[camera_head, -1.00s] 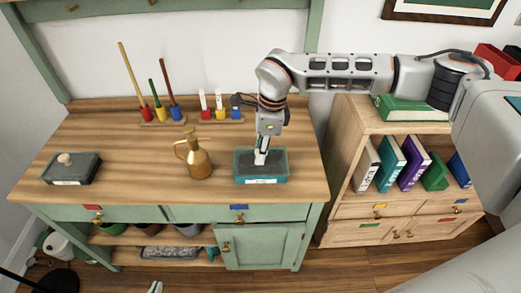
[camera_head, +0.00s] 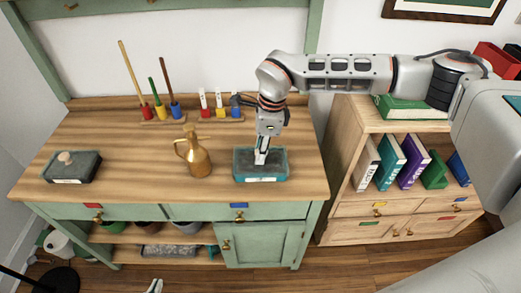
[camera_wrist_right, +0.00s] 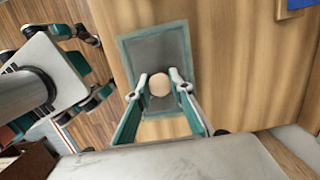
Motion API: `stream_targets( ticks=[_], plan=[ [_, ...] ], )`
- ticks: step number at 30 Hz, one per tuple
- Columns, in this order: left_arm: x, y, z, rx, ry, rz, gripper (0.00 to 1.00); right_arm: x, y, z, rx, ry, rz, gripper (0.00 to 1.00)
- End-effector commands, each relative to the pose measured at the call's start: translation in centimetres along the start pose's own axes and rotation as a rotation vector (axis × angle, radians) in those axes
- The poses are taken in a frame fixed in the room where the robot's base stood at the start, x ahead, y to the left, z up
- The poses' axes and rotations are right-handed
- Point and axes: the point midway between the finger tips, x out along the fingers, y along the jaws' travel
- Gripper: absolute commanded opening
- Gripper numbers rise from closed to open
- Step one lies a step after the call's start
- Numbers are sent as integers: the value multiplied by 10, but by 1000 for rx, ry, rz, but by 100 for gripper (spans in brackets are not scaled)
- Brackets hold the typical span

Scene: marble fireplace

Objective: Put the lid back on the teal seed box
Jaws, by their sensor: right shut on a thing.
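The teal seed box (camera_head: 260,179) stands at the front right of the wooden worktop, with a pale label on its front. A dark grey lid (camera_head: 244,158) lies over its top. In the right wrist view the lid (camera_wrist_right: 160,40) has a teal border around it, and its round pale knob (camera_wrist_right: 160,85) sits between my right fingers. My right gripper (camera_head: 262,157) points down and is shut on this knob. Whether the lid is fully seated I cannot tell. Only a tip of my left gripper (camera_head: 155,286) shows at the bottom edge, away from the box.
A brass jug (camera_head: 197,160) stands just left of the box. A dark grey box with a knobbed lid (camera_head: 70,167) sits at the far left. Coloured tools in holders (camera_head: 150,110) stand along the back. A bookshelf (camera_head: 370,195) is on the right.

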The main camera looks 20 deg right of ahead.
Motion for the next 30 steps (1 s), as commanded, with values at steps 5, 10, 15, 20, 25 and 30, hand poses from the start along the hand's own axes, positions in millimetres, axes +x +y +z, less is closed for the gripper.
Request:
stream_targets(
  ticks=[5, 10, 15, 20, 25, 30],
  plan=[
    [0, 0, 0, 0, 0, 0, 0, 0, 0, 0, 0, 0, 0, 0],
    [0, 0, 0, 0, 0, 0, 0, 0, 0, 0, -1, 0, 0, 26],
    [0, 0, 0, 0, 0, 0, 0, 0, 0, 0, -1, 0, 0, 41],
    [0, 0, 0, 0, 0, 0, 0, 0, 0, 0, -1, 0, 0, 43],
    [0, 0, 0, 0, 0, 0, 0, 0, 0, 0, -1, 0, 0, 57],
    [0, 0, 0, 0, 0, 0, 0, 0, 0, 0, -1, 0, 0, 57]
  ],
)
